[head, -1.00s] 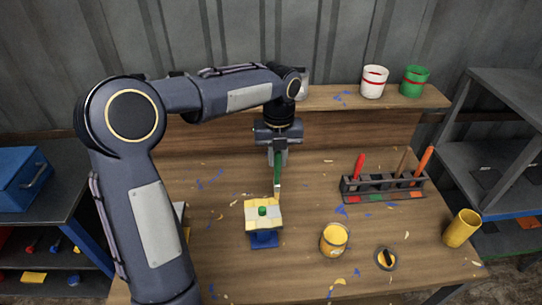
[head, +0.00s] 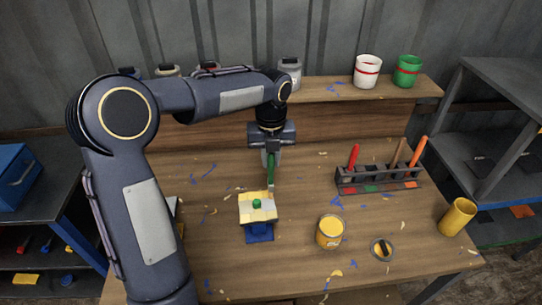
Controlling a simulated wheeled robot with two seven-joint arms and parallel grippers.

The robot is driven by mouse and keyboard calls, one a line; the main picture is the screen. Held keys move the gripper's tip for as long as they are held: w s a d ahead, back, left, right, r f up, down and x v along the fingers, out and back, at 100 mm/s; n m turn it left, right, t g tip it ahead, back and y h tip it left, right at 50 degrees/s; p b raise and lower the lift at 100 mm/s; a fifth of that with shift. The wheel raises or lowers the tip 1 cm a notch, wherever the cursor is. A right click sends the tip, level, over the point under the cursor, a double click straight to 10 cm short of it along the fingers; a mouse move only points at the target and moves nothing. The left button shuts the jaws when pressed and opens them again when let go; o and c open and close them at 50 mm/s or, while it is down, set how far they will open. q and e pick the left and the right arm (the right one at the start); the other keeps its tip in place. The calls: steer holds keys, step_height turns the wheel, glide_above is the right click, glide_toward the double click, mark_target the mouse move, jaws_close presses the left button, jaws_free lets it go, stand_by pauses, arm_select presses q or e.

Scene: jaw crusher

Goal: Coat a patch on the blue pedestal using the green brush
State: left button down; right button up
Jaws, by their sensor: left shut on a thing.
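The blue pedestal (head: 259,233) stands on the workbench near the middle. Its top carries a block (head: 248,208) with yellow and pale cream patches and a small green knob (head: 257,203). My left gripper (head: 271,155) is shut on the green brush (head: 271,172), which hangs upright with its bristles down. The bristle tip is at the block's far right edge in the picture; I cannot tell whether it touches. My right gripper is not in view.
An open yellow paint can (head: 330,233), a small round lid or dish (head: 382,249) and a yellow cup (head: 458,217) stand right of the pedestal. A tool rack (head: 378,181) is behind them. White (head: 367,72) and green (head: 407,72) cans sit on the back shelf.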

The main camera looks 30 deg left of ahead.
arm_select(q)
steer(key=shift+f, duration=0.45)
stand_by(0.5)
steer(key=shift+s+d+r+b, duration=0.1)
steer(key=shift+s+d+b, duration=0.3)
steer(key=shift+s, duration=0.3)
steer(key=shift+p, duration=0.8)
steer(key=shift+w+a+p, duration=0.35)
steer(key=shift+w+p, duration=0.1)
steer(key=shift+w, duration=0.1)
steer(key=shift+w+a, duration=0.1)
steer(key=shift+w, duration=0.1)
